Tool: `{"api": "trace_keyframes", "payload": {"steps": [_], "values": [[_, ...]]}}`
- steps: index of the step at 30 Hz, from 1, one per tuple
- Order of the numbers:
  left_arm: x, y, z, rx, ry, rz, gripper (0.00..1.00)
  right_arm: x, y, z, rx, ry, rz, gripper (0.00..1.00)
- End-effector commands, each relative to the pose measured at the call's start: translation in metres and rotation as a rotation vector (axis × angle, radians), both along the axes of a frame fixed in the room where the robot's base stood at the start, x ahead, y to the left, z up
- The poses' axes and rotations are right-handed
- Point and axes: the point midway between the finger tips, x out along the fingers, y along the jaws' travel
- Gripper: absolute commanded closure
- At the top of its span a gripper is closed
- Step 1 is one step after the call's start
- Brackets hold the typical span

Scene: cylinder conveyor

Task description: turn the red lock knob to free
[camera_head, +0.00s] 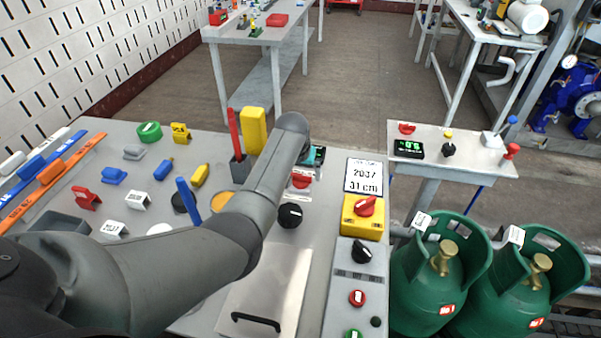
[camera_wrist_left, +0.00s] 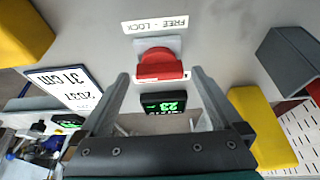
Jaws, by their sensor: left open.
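The red lock knob (camera_head: 301,181) sits on the grey panel, partly covered by my left arm in the head view. In the left wrist view the red lock knob (camera_wrist_left: 160,66) shows clearly, under a white "FREE - LOCK" label (camera_wrist_left: 155,24) that appears upside down. My left gripper (camera_wrist_left: 160,76) is open, with its fingertips on either side of the knob's near edge. I cannot tell whether they touch it. In the head view my left gripper (camera_head: 313,157) is mostly hidden by its arm. My right gripper is not in view.
A small green-digit display (camera_wrist_left: 165,102) lies close by the knob. A black knob (camera_head: 290,215), a yellow box with another red knob (camera_head: 365,215) and a "2037 31 cm" sign (camera_head: 364,176) are nearby. A yellow block (camera_head: 254,130) stands beside the arm.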

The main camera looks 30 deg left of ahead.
Motion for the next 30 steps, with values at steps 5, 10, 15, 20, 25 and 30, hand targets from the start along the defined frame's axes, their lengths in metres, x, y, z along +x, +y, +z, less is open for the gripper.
{"api": "trace_keyframes", "payload": {"steps": [5, 10, 15, 20, 25, 30], "values": [[-0.0001, 0.0001, 0.0002, 0.000, 0.000, 0.000, 0.14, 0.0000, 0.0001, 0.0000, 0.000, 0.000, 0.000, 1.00], [-0.0003, -0.0001, 0.0001, 0.000, 0.001, 0.000, 0.33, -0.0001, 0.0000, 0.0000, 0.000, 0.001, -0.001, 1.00], [-0.0003, -0.0001, 0.0000, 0.000, 0.001, 0.000, 0.52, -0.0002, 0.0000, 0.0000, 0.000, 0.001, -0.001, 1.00], [-0.0004, -0.0001, -0.0002, 0.000, 0.001, 0.000, 0.70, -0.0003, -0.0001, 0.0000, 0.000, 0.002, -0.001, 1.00], [-0.0005, -0.0001, -0.0002, 0.000, 0.002, -0.001, 0.81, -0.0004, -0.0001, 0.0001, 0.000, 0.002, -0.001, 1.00], [-0.0008, 0.0004, 0.0003, 0.000, 0.002, -0.020, 0.81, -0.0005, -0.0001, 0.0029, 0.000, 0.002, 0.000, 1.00]]}}
